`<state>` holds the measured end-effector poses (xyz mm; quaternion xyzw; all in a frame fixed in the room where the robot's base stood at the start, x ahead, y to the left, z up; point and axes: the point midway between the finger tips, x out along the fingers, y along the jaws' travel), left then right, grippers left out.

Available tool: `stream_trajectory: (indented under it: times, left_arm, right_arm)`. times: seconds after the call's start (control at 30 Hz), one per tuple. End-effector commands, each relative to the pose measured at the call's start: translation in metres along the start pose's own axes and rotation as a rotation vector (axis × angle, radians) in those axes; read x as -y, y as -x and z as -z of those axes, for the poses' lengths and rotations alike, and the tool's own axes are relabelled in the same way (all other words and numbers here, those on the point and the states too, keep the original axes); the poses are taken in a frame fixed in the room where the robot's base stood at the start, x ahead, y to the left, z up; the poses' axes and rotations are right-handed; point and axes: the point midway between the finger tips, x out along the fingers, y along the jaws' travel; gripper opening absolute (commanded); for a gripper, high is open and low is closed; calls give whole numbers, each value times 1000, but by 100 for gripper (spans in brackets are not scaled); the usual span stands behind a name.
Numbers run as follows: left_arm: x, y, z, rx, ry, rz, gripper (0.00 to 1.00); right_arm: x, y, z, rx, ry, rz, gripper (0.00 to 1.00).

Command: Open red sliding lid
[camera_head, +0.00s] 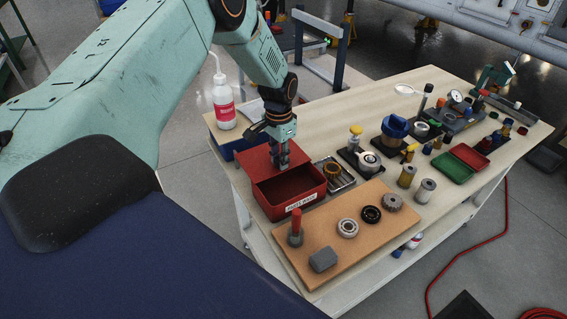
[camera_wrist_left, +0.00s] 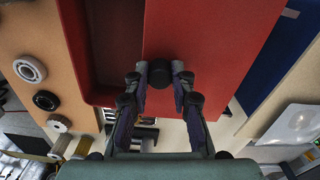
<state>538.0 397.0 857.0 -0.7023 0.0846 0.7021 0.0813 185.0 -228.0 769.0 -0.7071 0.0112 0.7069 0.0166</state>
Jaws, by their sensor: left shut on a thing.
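The red box (camera_head: 300,204) with a white label on its front stands on the near left part of the workbench. Its red sliding lid (camera_head: 258,162) is slid toward the back, so the dark front part of the inside shows. In the left wrist view the lid (camera_wrist_left: 215,50) fills the upper middle, with the open inside to its left. My left gripper (camera_head: 281,164) is over the lid, its fingers (camera_wrist_left: 159,80) shut on the lid's dark round knob (camera_wrist_left: 159,71). My right gripper is not in view.
A tan board (camera_head: 325,235) with bearings, a gear and a red-handled tool lies in front of the box. A metal tray (camera_head: 347,178) sits close to its right. A white bottle (camera_head: 223,103) and a blue bin (camera_head: 228,148) are behind it.

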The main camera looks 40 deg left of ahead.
Motion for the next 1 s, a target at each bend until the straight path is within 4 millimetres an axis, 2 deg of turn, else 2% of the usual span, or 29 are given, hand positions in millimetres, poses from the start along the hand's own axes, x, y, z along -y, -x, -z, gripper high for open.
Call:
stream_trajectory:
  times: [0.13,0.17,0.4,0.77,0.87,1.0]
  left_arm:
    - [0,1,1,-1,-1,1,0]
    - [0,1,1,-1,-1,1,25]
    - [-1,1,0,0,-1,0,46]
    - [-1,4,0,0,-1,0,47]
    - [-1,15,1,-3,0,0,47]
    - [-1,42,2,-5,0,0,47]
  right_arm:
    - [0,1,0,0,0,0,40]
    - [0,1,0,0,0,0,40]
    - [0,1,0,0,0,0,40]
    - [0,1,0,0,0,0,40]
    - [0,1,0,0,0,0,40]
    - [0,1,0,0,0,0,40]
